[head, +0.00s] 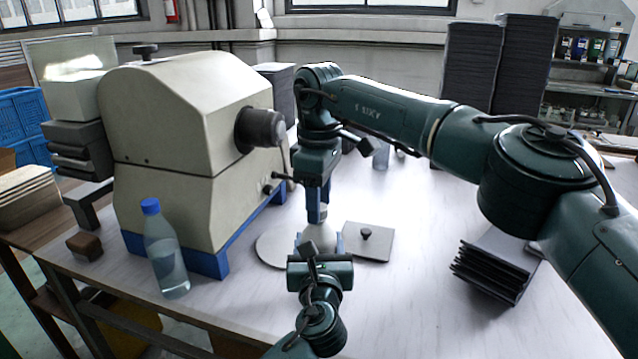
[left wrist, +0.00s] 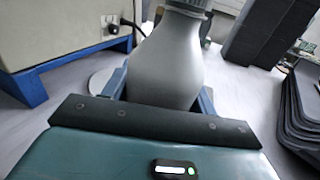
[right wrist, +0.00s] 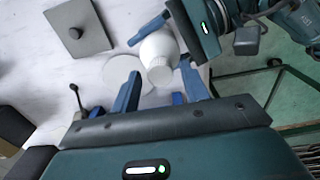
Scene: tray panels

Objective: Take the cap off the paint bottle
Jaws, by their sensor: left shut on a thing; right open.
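The paint bottle (head: 318,236) is a pale grey-white bottle with a rounded shoulder, upright near the round plate (head: 270,250). Its ribbed, greyish cap (left wrist: 189,4) is on the neck, cut by the top edge of the left wrist view. In the right wrist view the cap (right wrist: 160,74) faces me. My left gripper (head: 320,247) is shut on the bottle's body from the near side. My right gripper (head: 318,200) points down over the bottle. Its open fingers (right wrist: 158,88) stand on either side of the cap, with gaps visible.
A beige machine (head: 160,190) on blue feet stands left. A clear bottle with a blue cap (head: 165,255) stands at the table's left front. A square plate with a knob (head: 378,250) lies right of the paint bottle. Dark stacked panels (head: 490,272) sit further right, with bare table between.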

